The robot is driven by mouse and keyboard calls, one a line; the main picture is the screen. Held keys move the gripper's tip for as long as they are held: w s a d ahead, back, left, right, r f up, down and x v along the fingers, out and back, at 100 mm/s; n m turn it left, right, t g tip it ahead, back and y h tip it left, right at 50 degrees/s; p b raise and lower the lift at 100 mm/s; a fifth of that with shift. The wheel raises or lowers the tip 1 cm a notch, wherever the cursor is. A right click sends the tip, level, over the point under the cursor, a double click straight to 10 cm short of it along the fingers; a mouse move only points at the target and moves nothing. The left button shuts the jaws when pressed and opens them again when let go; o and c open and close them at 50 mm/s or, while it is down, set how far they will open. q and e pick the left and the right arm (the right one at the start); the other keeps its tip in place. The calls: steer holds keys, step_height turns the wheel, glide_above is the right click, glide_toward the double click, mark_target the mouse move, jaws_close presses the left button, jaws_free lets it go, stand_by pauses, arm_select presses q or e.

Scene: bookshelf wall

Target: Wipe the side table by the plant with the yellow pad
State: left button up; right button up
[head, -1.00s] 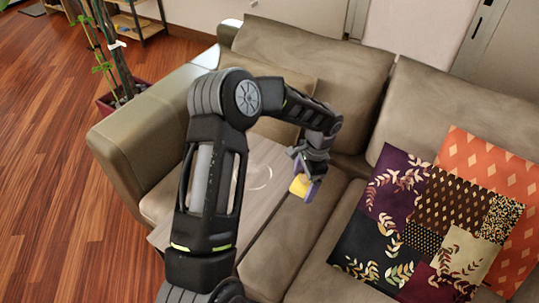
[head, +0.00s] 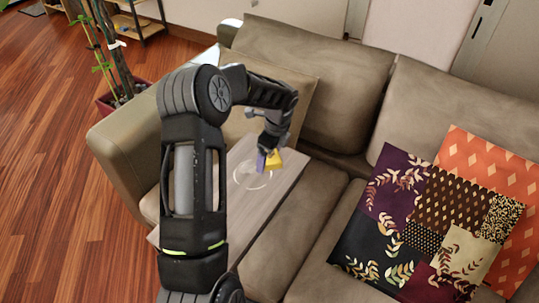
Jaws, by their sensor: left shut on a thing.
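My left gripper (head: 267,161) is shut on the yellow pad (head: 276,158), with a purple finger showing beside it. It is over the far part of the side table (head: 275,196), a grey-brown wooden top at the sofa seat. I cannot tell whether the pad touches the tabletop. A pale round ring (head: 252,186) shows on the tabletop just below and left of the pad. My left arm hides the table's left part. The plant (head: 112,60) stands in a dark red pot behind the sofa arm at the upper left. My right gripper is not in view.
The brown sofa (head: 320,215) surrounds the table, with its armrest (head: 118,160) at the left and a loose back cushion (head: 300,92) close behind my gripper. A patchwork pillow (head: 420,225) and an orange pillow (head: 480,150) lie at the right. Wooden floor is clear at the left.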

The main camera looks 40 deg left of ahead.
mark_target(249, 168)
arm_select(q)
steer(key=shift+f+b, duration=2.05)
steer(key=shift+f, duration=0.85)
steer(key=shift+f+b, duration=0.55)
steer(key=shift+f, duration=0.4)
steer(key=shift+s+a+r+p, duration=0.15)
steer(key=shift+a+p, duration=0.3)
steer(key=shift+a, duration=1.45)
steer(key=shift+s+a+f, duration=0.1)
steer(key=shift+s+a, duration=0.05)
steer(key=shift+a, duration=0.8)
steer(key=shift+s+a+f, duration=0.1)
steer(key=shift+s+a, duration=0.05)
steer(key=shift+a, duration=0.75)
steer(key=shift+a, duration=0.15)
